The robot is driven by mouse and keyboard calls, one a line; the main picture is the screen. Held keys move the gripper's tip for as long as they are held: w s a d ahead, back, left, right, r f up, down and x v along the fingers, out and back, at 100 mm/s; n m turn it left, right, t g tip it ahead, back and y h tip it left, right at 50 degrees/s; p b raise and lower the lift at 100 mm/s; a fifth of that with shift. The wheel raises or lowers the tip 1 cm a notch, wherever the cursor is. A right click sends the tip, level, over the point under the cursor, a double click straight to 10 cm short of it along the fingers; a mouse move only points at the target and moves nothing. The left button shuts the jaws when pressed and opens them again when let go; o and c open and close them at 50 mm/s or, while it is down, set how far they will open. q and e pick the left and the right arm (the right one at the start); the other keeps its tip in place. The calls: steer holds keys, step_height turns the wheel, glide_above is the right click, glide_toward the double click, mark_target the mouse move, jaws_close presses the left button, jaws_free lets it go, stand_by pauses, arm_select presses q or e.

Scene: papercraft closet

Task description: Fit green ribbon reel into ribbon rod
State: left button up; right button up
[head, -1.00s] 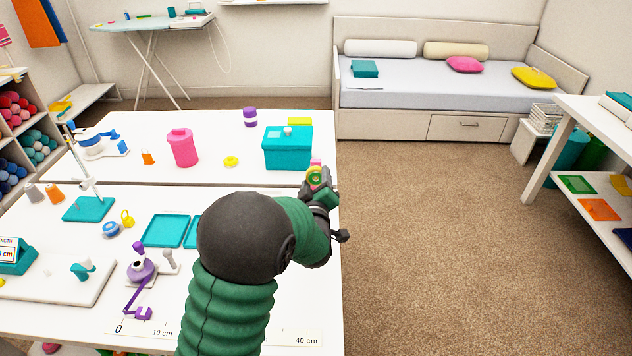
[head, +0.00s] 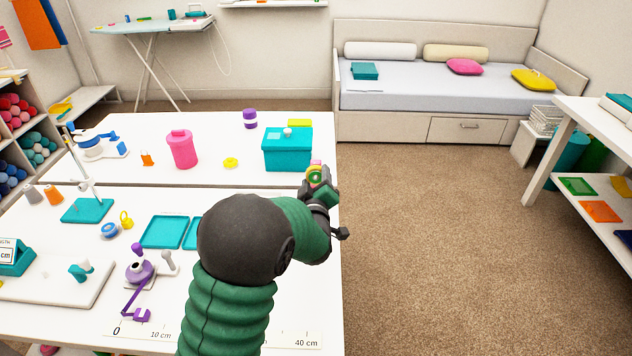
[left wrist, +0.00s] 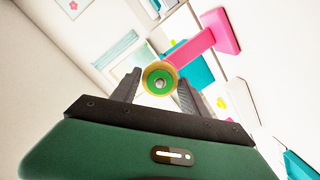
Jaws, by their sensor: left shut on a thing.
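My left gripper (head: 317,183) is at the right edge of the far white table. It is shut on the green ribbon reel (head: 315,176), a small green ring with a yellowish rim. In the left wrist view the reel (left wrist: 159,79) sits between the two fingertips with a grey centre facing me. A pink stand (left wrist: 206,42) with a flat plate and a bar shows behind the reel there. I cannot tell whether it is the ribbon rod, or whether the bar touches the reel. A pink bit shows just above the reel in the head view. My right gripper is out of view.
A teal box (head: 287,150) stands close to the left of the gripper. A pink canister (head: 181,149) and a yellow ring (head: 231,162) are farther left. Teal trays (head: 164,231) lie on the near table. Carpeted floor (head: 430,240) is open to the right.

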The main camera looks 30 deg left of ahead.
arm_select(q)
steer(key=shift+w+a, duration=0.15)
steer(key=shift+w, duration=0.1)
stand_by(0.5)
steer(key=o, duration=1.4)
steer(key=shift+o, duration=0.2)
steer(key=shift+s, duration=0.1)
steer(key=b+v, duration=1)
steer(key=v, duration=0.6)
steer(key=shift+s, duration=0.3)
